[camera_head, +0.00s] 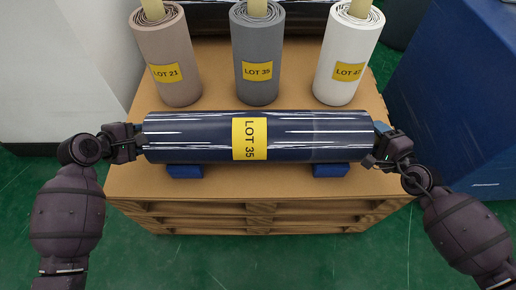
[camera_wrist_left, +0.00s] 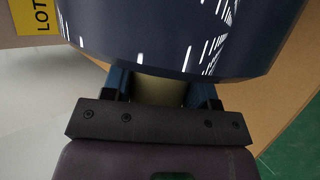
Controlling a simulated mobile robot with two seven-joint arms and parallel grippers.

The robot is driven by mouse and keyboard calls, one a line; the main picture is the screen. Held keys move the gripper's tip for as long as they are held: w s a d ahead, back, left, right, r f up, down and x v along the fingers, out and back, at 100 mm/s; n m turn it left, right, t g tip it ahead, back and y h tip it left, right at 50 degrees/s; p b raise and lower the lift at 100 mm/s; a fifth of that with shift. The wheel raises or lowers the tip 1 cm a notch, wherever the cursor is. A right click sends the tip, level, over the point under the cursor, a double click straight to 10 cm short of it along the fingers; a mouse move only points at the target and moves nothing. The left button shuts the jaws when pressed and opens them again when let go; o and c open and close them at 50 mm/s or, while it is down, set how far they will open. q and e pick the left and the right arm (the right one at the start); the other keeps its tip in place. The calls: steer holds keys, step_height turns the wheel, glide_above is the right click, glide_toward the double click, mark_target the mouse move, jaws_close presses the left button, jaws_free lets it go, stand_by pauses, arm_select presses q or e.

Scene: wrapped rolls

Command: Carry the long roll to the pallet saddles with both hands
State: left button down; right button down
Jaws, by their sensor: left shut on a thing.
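The long roll (camera_head: 200,138) is wrapped in shiny dark blue film with a yellow LOT 35 label. It lies level across the pallet (camera_head: 230,185), over two blue saddles (camera_head: 185,171) (camera_head: 331,170); whether it touches them I cannot tell. My left gripper (camera_head: 139,141) is at its left end. In the left wrist view its two blue fingers (camera_wrist_left: 160,88) are shut on the pale core stub (camera_wrist_left: 158,94) below the roll's film (camera_wrist_left: 165,50). My right gripper (camera_head: 378,145) is at the right end; its hold on the core there is hidden.
Three upright rolls stand on the pallet behind the long roll: brown LOT 21 (camera_head: 168,60), grey LOT 35 (camera_head: 257,60) and white (camera_head: 347,60). A large blue block (camera_head: 455,90) is at the right, a pale one (camera_head: 60,70) at the left. Green floor (camera_head: 200,262) lies in front.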

arm_select(q)
steer(key=shift+a, duration=0.1)
arm_select(e)
steer(key=shift+w, duration=0.1)
arm_select(q)
steer(key=c, duration=0.5)
jaws_free()
steer(key=shift+f, duration=0.1)
arm_select(e)
steer(key=c, duration=0.5)
jaws_free()
steer(key=shift+f, duration=0.1)
arm_select(q)
steer(key=shift+o, duration=0.5)
arm_select(e)
steer(key=shift+o, duration=0.5)
steer(key=shift+f, duration=0.1)
steer(key=shift+s, duration=0.3)
arm_select(q)
steer(key=v, duration=1.2)
arm_select(e)
steer(key=v, duration=1.1)
steer(key=shift+s, duration=0.35)
arm_select(q)
steer(key=shift+f, duration=0.15)
arm_select(e)
steer(key=shift+d, duration=0.1)
